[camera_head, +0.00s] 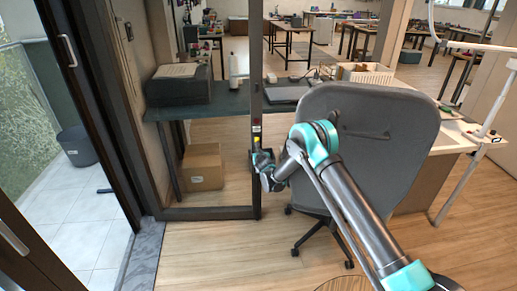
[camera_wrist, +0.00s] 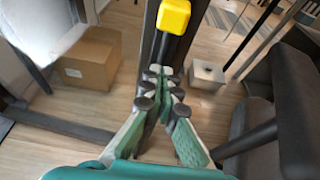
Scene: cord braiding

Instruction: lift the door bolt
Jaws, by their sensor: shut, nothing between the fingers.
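The door bolt shows in the wrist view as a yellow block-like knob (camera_wrist: 173,16) with a dark rod below it, on a dark upright door post. In the head view its small yellow part (camera_head: 256,141) is on the dark post, just above my gripper. My gripper (camera_head: 259,157) is at the post, at the end of my grey and teal arm. In the wrist view my gripper (camera_wrist: 163,76) has its fingertips together, with nothing between them, just below the yellow knob. I cannot tell whether the fingertips touch the rod.
Behind the post are a cardboard box (camera_head: 202,167) on the floor and a dark table (camera_head: 215,100). An open door frame and tiled area are on the left. Wooden floor in front is clear.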

